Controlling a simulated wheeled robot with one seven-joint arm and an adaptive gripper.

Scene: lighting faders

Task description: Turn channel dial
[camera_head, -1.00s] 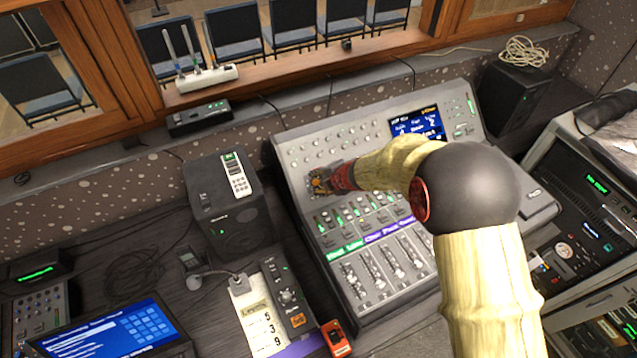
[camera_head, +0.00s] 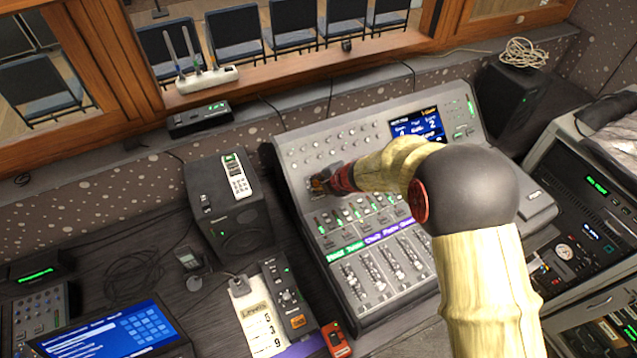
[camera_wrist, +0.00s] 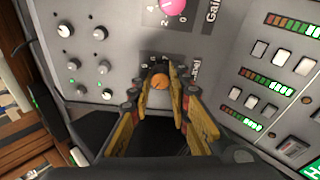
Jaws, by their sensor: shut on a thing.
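The mixing console (camera_head: 285,172) stands in the middle of the desk. My gripper (camera_head: 319,185) is low against its upper left panel. In the wrist view my gripper (camera_wrist: 160,72) is shut on an orange dial (camera_wrist: 160,81), with a finger on each side of it. The fingers hide the dial's sides and part of the printed scale around it. A pink dial (camera_wrist: 173,5) with a numbered scale sits beyond it, beside the word "Gain".
Several small grey knobs (camera_wrist: 98,33) lie left of the orange dial, and lit meters with buttons (camera_wrist: 281,53) lie right. A speaker (camera_head: 240,215) stands left of the console. My forearm covers part of the console's right side.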

